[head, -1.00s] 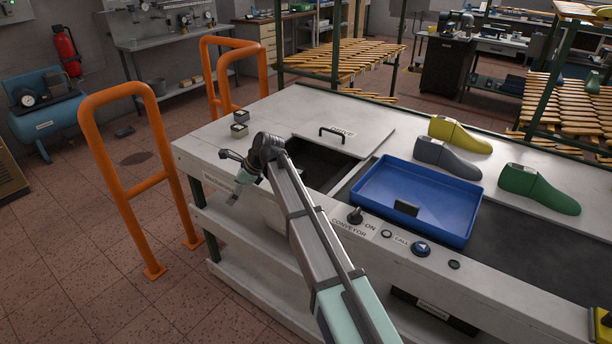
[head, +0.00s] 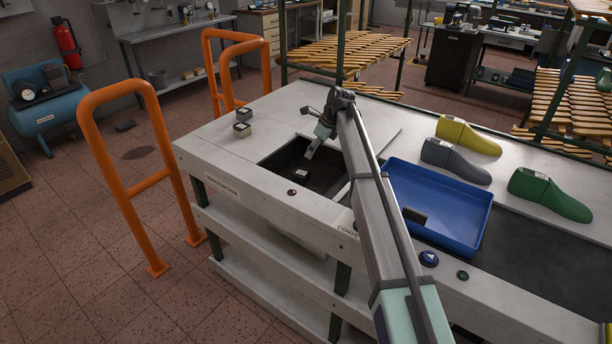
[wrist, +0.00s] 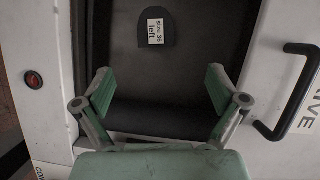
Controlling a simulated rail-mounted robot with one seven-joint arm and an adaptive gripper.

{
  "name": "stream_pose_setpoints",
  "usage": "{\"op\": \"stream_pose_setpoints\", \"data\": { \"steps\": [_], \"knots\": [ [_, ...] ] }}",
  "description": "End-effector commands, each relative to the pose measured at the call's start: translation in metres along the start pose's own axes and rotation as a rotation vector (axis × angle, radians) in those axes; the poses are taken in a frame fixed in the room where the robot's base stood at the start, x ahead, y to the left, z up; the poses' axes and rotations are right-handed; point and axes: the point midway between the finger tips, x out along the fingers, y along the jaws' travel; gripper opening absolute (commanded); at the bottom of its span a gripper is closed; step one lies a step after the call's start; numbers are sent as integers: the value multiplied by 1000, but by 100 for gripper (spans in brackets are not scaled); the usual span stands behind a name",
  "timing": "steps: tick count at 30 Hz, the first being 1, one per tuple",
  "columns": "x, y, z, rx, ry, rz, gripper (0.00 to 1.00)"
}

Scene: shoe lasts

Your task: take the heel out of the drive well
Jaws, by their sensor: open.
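The heel (wrist: 155,42) is a dark, rounded piece with a white label reading "size 36 left". It lies on the floor of the drive well (wrist: 112,45), in the far part of it in the wrist view. In the head view the heel (head: 304,180) is a small dark shape with a pale label inside the black opening (head: 275,162). My gripper (wrist: 160,84) is open and empty, its two green fingers spread above the well, short of the heel in the wrist view. In the head view my gripper (head: 313,148) hangs over the well.
The drive cover's black handle (wrist: 290,92) stands up beside the well. A red button (head: 291,192) is on the bench's front edge. A blue tray (head: 470,200) and yellow, grey and green lasts (head: 548,194) sit to the right. Two small blocks (head: 242,122) are at the left.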

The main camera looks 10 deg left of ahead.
Motion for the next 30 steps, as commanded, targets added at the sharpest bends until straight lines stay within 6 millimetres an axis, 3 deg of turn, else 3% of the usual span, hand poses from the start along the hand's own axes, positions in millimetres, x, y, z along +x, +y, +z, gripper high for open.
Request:
{"op": "stream_pose_setpoints", "data": {
  "steps": [6, 12, 23, 30],
  "knots": [
    [44, 1, 1, -1, 1, 2, 96],
    [75, 0, 1, 0, 0, 1, 96],
    [94, 2, 2, -1, 0, 0, 96],
    [126, 7, 4, -1, 0, 1, 96]
  ]
}}
